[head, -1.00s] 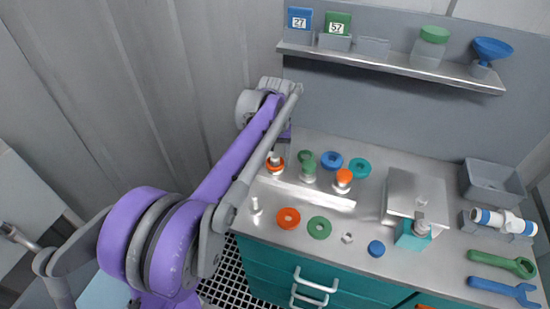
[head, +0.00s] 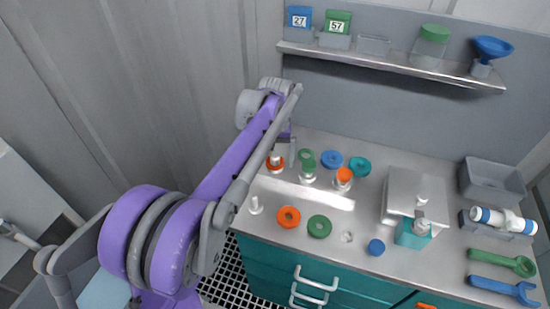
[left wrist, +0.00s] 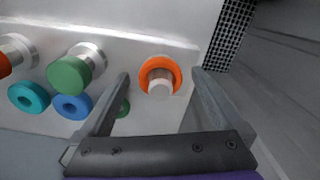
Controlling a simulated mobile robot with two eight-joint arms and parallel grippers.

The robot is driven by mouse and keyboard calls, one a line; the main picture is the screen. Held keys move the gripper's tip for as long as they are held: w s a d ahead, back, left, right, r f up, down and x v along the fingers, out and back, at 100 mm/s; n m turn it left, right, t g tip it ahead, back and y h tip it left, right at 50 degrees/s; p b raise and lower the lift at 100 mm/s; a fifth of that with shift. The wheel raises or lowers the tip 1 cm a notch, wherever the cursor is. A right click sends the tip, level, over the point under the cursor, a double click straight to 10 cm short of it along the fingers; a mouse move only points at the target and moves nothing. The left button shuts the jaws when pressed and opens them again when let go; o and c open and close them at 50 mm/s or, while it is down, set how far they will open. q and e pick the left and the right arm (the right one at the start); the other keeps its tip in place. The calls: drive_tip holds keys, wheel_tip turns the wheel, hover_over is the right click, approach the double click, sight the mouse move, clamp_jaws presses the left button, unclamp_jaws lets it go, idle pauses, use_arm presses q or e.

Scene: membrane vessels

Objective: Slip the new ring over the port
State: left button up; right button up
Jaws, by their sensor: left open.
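An orange ring (left wrist: 147,69) sits around the leftmost upright port (left wrist: 161,86), whose pale top shows through its middle. The ring also shows in the head view (head: 276,168), at the left end of the steel plate. My left gripper (left wrist: 161,73) is open, its fingers on either side of the ring and port, with gaps on both sides. In the head view the forearm hides most of that gripper. A second orange ring (head: 288,217) lies flat in front of the plate. My right gripper is not in view.
Ports with a green cap (head: 308,158) and an orange cap (head: 345,174) stand to the right. Blue (head: 332,160) and teal (head: 360,166) rings lie behind them. A green ring (head: 319,226) and a blue cap (head: 376,247) lie in front. A steel box (head: 402,185) stands further right.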

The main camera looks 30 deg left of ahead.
use_arm(q)
wheel_tip(320, 180, up, 11)
drive_tip(key=shift+f+p, duration=0.1)
drive_tip(key=shift+p, duration=0.45)
drive_tip(key=s+d+f+m+t+p, duration=0.1)
drive_tip(key=s+d+f+m, duration=0.1)
drive_tip(key=s+d+f, duration=0.2)
drive_tip(key=s+d+f+m+t+p, duration=0.1)
drive_tip(key=s+d, duration=0.4)
drive_tip(key=s, duration=0.5)
drive_tip(key=s+d+f+m+t+p, duration=0.2)
drive_tip(key=s+d+f+t, duration=0.1)
drive_tip(key=s+f, duration=0.3)
drive_tip(key=shift+s+d+f+m, duration=0.35)
drive_tip(key=shift+s+d, duration=0.25)
drive_tip(key=shift+d, duration=0.15)
